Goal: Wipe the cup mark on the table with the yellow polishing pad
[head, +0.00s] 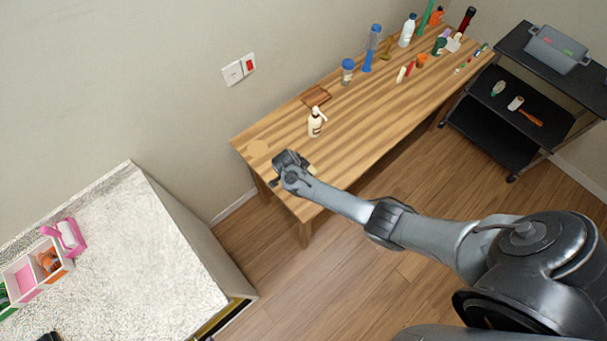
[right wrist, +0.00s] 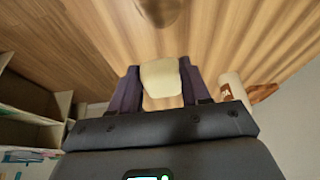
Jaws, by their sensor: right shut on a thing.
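My right gripper (head: 288,165) is over the near left end of the wooden table. In the right wrist view my right gripper (right wrist: 160,88) is shut on the pale yellow polishing pad (right wrist: 161,78), which sits between the two dark fingers. A small bit of the pad shows beside the gripper in the head view (head: 312,169). A pale tan round mark (head: 258,148) lies near the table's left end, left of the gripper. A brownish round spot (right wrist: 158,10) shows at the top of the right wrist view, apart from the pad. My left gripper is out of view.
A white pump bottle (head: 315,124) stands right of the mark, near a brown tray (head: 316,96). Several bottles and small items crowd the table's far end. A light counter (head: 130,250) is at left, and a black cart (head: 505,95) at right.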

